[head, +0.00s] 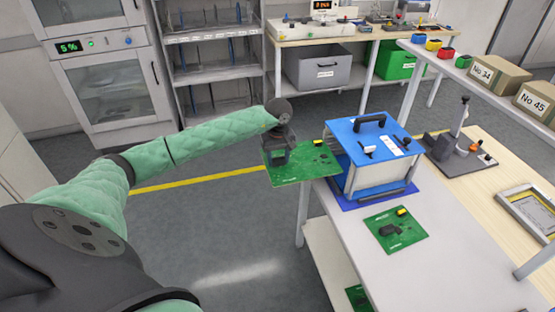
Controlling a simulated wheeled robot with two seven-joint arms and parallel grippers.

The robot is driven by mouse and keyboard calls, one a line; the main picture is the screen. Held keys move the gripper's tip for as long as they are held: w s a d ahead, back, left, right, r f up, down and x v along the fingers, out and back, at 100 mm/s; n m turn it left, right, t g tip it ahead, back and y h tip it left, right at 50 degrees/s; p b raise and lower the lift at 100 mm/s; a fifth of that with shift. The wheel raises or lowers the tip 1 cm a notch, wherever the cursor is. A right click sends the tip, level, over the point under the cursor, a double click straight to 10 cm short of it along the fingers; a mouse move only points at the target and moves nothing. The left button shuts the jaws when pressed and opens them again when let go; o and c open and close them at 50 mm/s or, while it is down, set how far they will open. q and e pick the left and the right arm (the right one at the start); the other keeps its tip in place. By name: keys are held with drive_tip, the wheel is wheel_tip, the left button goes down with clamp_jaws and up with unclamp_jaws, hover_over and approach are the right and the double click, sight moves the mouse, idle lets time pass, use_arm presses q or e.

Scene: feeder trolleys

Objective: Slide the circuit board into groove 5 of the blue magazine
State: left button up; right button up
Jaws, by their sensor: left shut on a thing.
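The blue magazine (366,133) stands on the light table, with a blue top, a black handle and pale side walls. Its grooves cannot be made out from here. My left gripper (276,158) is shut on a green circuit board (302,174) with dark parts on it. The board is held roughly flat at the magazine's left side, with its right edge close to the magazine. I cannot tell whether that edge is inside a groove. The fingertips are partly hidden by the gripper's own body. My right gripper is not in view.
Another green board (410,236) lies on the table (435,270) in front of the magazine. A dark stand (458,148) is to the magazine's right, with a framed tray (530,208) beyond. Another green board (357,297) shows below the tabletop. Open floor lies left of the table.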

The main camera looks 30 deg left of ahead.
sight(306, 159)
use_arm(q)
drive_tip(key=shift+w+d, duration=0.1)
idle(0.4)
drive_tip(key=shift+w+d+b, duration=1.25)
drive_tip(key=shift+w, duration=0.2)
drive_tip(key=shift+w, duration=0.1)
drive_tip(key=shift+w+d+b, duration=1)
drive_tip(key=shift+w+b, duration=0.05)
drive_tip(key=shift+w, duration=0.05)
drive_tip(key=shift+w+d+b, duration=0.5)
drive_tip(key=shift+w+b, duration=0.1)
drive_tip(key=shift+w+d+r+b, duration=0.1)
drive_tip(key=shift+w+d+b, duration=0.3)
drive_tip(key=shift+w+d, duration=0.15)
